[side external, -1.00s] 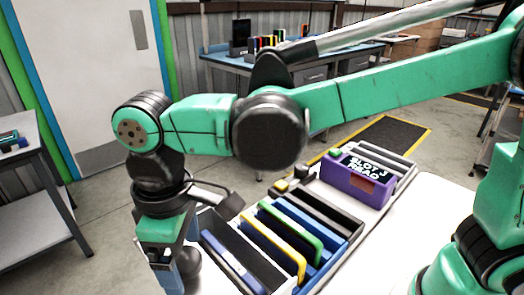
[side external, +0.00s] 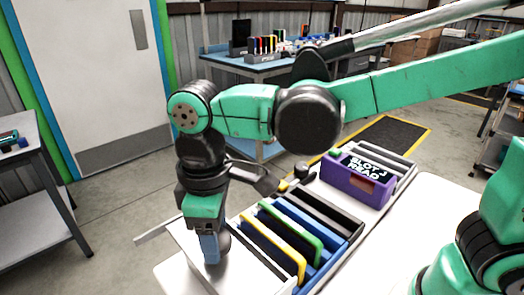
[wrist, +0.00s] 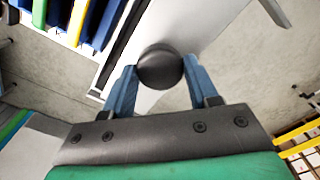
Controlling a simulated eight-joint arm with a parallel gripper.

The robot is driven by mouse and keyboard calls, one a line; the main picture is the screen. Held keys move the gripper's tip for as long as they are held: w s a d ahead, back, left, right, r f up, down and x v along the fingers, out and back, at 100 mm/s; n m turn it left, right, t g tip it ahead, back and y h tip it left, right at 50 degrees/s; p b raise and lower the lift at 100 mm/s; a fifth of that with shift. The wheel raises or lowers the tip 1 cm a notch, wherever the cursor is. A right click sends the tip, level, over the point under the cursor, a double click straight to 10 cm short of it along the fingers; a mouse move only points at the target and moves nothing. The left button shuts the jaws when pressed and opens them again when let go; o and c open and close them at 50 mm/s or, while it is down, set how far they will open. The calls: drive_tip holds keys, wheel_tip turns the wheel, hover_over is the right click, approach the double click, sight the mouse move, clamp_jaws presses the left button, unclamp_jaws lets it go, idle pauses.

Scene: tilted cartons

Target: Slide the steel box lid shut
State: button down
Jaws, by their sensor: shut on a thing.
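The box lid (wrist: 187,27) is a pale steel plate with a round black knob (wrist: 160,67) on it. In the wrist view my gripper (wrist: 158,78) has a blue finger on each side of the knob and is shut on it. In the side external view my gripper (side external: 210,258) points down at the lid (side external: 242,275), left of the box. The box (side external: 345,232) holds upright yellow, green and blue plates that are uncovered. The knob is partly hidden behind my fingers in the side view. I cannot tell exactly where the lid's edge meets the box.
A purple block (side external: 357,182) with a printed label stands in a rack behind the box. A thin pale bar (side external: 155,230) juts out left of my gripper. The white tabletop (side external: 425,200) is bare on the right. A grey cart (side external: 40,215) stands far left.

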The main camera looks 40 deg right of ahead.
drive_tip(key=shift+d, duration=1.1)
drive_tip(key=shift+c, duration=1.1)
unclamp_jaws()
wheel_tip(320, 180, up, 6)
drive_tip(key=shift+f, duration=0.15)
